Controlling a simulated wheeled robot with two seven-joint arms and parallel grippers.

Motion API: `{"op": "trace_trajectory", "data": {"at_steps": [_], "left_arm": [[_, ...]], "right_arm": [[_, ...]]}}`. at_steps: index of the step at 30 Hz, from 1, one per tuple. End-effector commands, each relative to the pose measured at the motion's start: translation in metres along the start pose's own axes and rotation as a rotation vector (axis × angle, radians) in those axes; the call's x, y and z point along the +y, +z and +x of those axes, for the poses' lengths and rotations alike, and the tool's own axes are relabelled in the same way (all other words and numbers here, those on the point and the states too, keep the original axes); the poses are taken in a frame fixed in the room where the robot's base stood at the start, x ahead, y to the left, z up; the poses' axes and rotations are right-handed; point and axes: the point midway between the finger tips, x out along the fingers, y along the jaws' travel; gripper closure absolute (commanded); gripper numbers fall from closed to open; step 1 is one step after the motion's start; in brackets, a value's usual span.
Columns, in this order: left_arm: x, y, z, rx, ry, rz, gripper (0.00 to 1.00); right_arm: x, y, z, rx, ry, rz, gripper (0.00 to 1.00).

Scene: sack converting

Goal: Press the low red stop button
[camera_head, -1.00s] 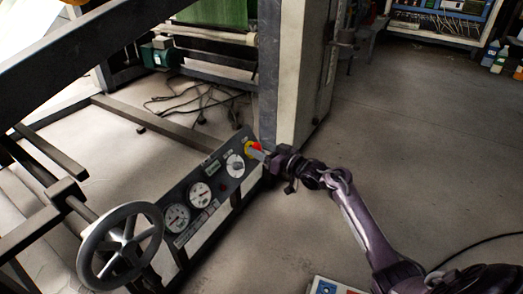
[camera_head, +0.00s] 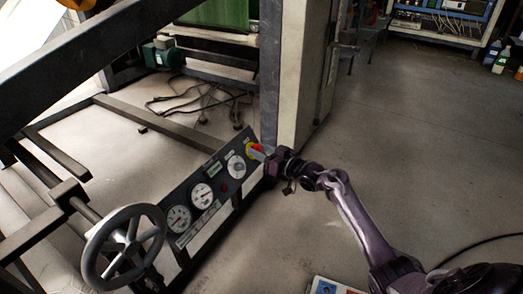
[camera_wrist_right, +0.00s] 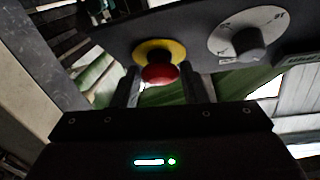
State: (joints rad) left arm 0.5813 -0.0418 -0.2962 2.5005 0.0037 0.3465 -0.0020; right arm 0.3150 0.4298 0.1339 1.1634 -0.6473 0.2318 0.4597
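The red stop button (camera_head: 257,147) sits on a yellow base at the upper right end of a low, sloping control panel (camera_head: 228,192). In the right wrist view the red button (camera_wrist_right: 160,74) and its yellow ring show just beyond the fingers. My right gripper (camera_head: 262,154) is at the button end of the panel, partly covering the button. In the wrist view my right gripper (camera_wrist_right: 158,88) has its two fingers apart, one on each side of the button, with nothing held. Whether it touches the button I cannot tell. My left gripper is not in view.
The panel also carries gauges (camera_head: 202,195) and a dial (camera_head: 236,166). A handwheel (camera_head: 124,246) stands at its lower left. A pale machine column (camera_head: 303,75) rises just behind the gripper. Cables (camera_head: 190,100) lie on the floor behind. The floor at right is mostly open.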

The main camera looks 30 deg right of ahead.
Motion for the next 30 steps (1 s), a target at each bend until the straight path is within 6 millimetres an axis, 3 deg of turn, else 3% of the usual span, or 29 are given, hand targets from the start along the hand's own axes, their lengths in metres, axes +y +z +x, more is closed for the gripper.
{"op": "trace_trajectory", "data": {"at_steps": [4, 14, 24, 30], "left_arm": [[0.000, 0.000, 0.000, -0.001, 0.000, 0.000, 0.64], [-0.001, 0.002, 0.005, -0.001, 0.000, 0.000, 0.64], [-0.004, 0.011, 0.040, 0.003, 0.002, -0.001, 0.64], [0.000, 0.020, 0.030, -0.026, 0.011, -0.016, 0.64]], "right_arm": [[0.000, 0.000, 0.000, 0.000, -0.001, 0.001, 0.43], [0.000, -0.001, -0.006, -0.002, -0.001, 0.001, 0.43], [-0.001, -0.003, -0.060, -0.004, -0.001, 0.002, 0.43], [-0.001, -0.001, -0.076, -0.001, -0.002, 0.001, 0.43]]}}
